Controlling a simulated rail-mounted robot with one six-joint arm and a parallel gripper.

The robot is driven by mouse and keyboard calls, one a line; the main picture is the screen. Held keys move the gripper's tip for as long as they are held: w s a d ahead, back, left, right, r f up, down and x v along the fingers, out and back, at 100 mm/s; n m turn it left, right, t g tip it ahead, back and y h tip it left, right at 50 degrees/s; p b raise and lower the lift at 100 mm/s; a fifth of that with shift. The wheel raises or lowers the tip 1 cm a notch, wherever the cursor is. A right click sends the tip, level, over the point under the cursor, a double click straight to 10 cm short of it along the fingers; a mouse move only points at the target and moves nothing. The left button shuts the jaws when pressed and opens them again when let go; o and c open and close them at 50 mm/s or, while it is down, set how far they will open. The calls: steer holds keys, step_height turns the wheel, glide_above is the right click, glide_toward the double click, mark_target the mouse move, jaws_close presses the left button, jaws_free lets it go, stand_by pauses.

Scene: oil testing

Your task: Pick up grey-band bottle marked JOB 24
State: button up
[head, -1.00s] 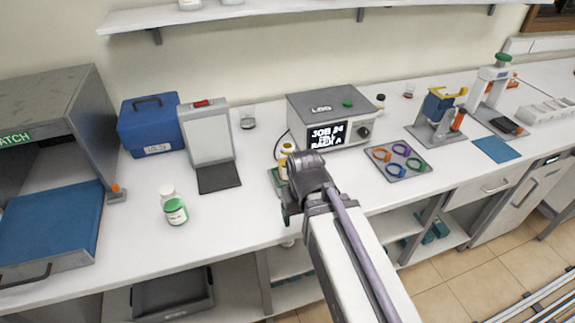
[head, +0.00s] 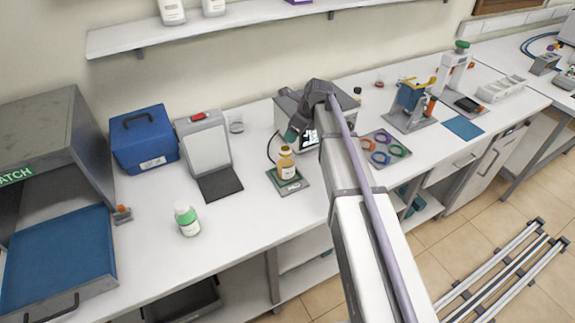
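A small bottle of amber liquid with a pale label (head: 286,162) stands upright on a grey-and-green pad (head: 292,186) in the middle of the bench. Its marking and band are too small to read. A white bottle with a green band (head: 187,219) stands upright on the bench to the left.
A blue case (head: 143,137) and a tilted white panel with a dark mat (head: 221,183) are left. The open cabinet with a blue tray (head: 60,255) is at far left. Coloured rings on a plate (head: 399,149) lie right. The front bench between is clear.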

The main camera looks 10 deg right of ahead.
mark_target(286, 149)
steer(key=b+x, duration=0.5)
steer(key=shift+f, duration=0.3)
steer(key=shift+w+f+b, duration=0.1)
steer(key=shift+f+b, duration=0.15)
steer(key=shift+b, duration=0.1)
steer(key=shift+a+r, duration=0.1)
steer(key=shift+a, duration=0.05)
steer(key=b+x, duration=0.4)
steer(key=x, duration=0.1)
steer(key=shift+d+f+b, duration=0.25)
steer(key=shift+b, duration=0.15)
steer(key=shift+a, duration=0.1)
steer(key=shift+r, duration=0.25)
jaws_close()
